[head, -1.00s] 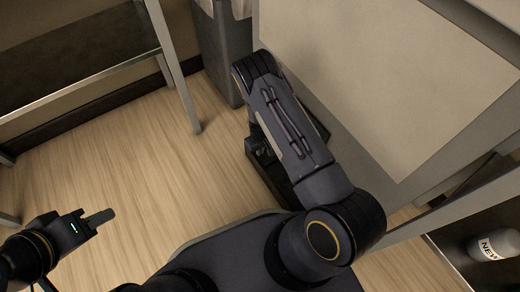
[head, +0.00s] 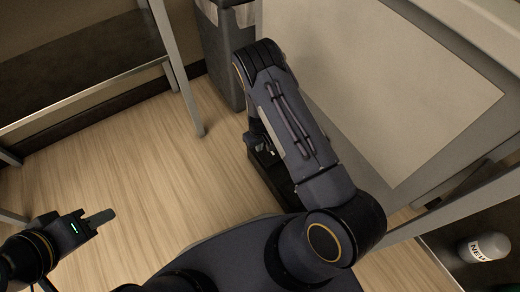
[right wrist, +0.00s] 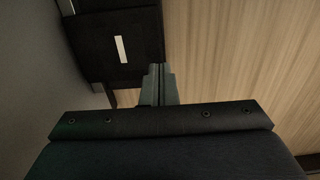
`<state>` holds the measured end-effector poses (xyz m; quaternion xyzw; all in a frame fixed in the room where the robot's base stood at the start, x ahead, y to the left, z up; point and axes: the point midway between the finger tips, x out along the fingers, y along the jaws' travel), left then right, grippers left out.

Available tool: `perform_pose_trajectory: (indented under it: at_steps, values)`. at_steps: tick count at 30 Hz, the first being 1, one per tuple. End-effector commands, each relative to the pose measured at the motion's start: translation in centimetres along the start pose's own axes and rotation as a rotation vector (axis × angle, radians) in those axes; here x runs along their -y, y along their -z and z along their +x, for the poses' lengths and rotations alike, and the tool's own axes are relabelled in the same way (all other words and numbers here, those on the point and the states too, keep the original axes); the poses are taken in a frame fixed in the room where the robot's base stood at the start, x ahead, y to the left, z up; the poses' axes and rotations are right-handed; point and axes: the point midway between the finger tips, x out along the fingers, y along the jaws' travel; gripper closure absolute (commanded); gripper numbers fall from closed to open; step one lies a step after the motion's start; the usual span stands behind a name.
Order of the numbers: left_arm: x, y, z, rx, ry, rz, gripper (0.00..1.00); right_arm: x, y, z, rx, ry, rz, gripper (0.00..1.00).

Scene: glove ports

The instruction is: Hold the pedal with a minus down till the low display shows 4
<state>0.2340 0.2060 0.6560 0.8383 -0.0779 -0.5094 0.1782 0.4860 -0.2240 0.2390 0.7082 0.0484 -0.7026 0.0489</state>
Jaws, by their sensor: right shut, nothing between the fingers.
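A dark pedal with a white bar, the minus (right wrist: 122,48), shows in the right wrist view at upper left. My right gripper (right wrist: 158,85) is shut and empty, its fingertips by the pedal's lower right edge; I cannot tell whether they touch it. In the head view, my right arm covers most of the dark pedal base (head: 272,178) on the floor, and my right gripper (head: 264,150) shows only in part. No display is in view.
A large pale panel (head: 390,90) on a grey housing stands right of my right arm. A grey bin (head: 228,55) is at the top, a table (head: 80,60) at upper left. The floor at left is clear.

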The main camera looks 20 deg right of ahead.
Motion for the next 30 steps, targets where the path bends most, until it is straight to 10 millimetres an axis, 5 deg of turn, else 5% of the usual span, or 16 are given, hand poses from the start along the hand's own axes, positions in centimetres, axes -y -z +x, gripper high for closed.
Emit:
perform_pose_trajectory:
  at_steps: [3,10,30]
  values:
    - [-0.6,0.6,-1.2,0.001,0.0,0.0,0.64,0.3,0.1,-3.2,-0.001,-0.001,0.0,1.0]
    - [-0.9,1.0,-2.0,0.001,0.0,0.0,0.64,0.7,0.0,-6.0,0.0,-0.002,0.0,1.0]
    - [-1.0,1.0,-2.1,0.001,0.0,0.0,0.64,0.8,0.0,-6.4,0.001,-0.002,0.002,1.0]
